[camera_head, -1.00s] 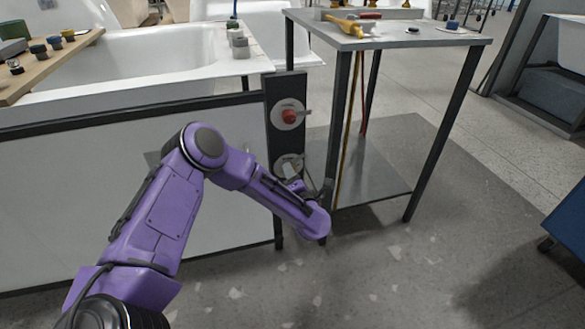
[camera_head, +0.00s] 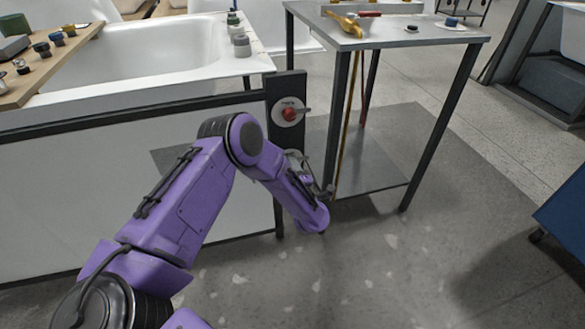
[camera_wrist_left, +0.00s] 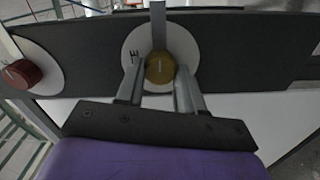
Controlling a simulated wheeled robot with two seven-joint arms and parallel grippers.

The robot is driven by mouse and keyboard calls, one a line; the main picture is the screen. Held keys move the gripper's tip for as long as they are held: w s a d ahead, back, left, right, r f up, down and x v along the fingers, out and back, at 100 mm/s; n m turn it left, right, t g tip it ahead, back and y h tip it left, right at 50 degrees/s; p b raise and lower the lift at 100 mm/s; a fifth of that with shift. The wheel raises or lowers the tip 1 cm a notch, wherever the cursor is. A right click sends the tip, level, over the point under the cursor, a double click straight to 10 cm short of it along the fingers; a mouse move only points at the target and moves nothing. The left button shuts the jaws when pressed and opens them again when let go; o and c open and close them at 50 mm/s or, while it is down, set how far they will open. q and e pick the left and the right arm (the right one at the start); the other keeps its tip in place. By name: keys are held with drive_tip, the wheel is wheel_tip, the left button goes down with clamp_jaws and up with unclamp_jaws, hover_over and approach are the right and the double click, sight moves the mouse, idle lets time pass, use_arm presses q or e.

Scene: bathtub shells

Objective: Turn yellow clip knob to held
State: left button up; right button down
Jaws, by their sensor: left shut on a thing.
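The yellow clip knob (camera_wrist_left: 160,69) shows in the left wrist view on a white round dial (camera_wrist_left: 134,48) fixed to a dark panel. A grey bar (camera_wrist_left: 158,25) rises upward from the knob across the dial. My left gripper (camera_wrist_left: 159,78) is shut on the yellow knob, one finger at each side. In the head view my purple left arm hides this knob, and its gripper (camera_head: 296,160) is only partly seen at the dark post. The dial's marks are too small and partly covered to read. My right gripper is not in view.
A red knob (camera_head: 290,114) on its own dial sits above on the same post; it also shows at left in the wrist view (camera_wrist_left: 22,74). A metal table (camera_head: 400,36) with tools stands close at the right. A bathtub (camera_head: 160,55) is behind. Open floor lies in front.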

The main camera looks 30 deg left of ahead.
use_arm(q)
drive_tip(key=shift+s, duration=0.1)
idle(0.3)
drive_tip(key=o, duration=1)
drive_tip(key=shift+a, duration=0.1)
drive_tip(key=shift+o, duration=0.2)
drive_tip(key=p+v, duration=0.1)
drive_tip(key=v, duration=0.9)
drive_tip(key=shift+s+d+p, duration=0.2)
drive_tip(key=shift+d+p, duration=0.05)
drive_tip(key=shift+p, duration=0.15)
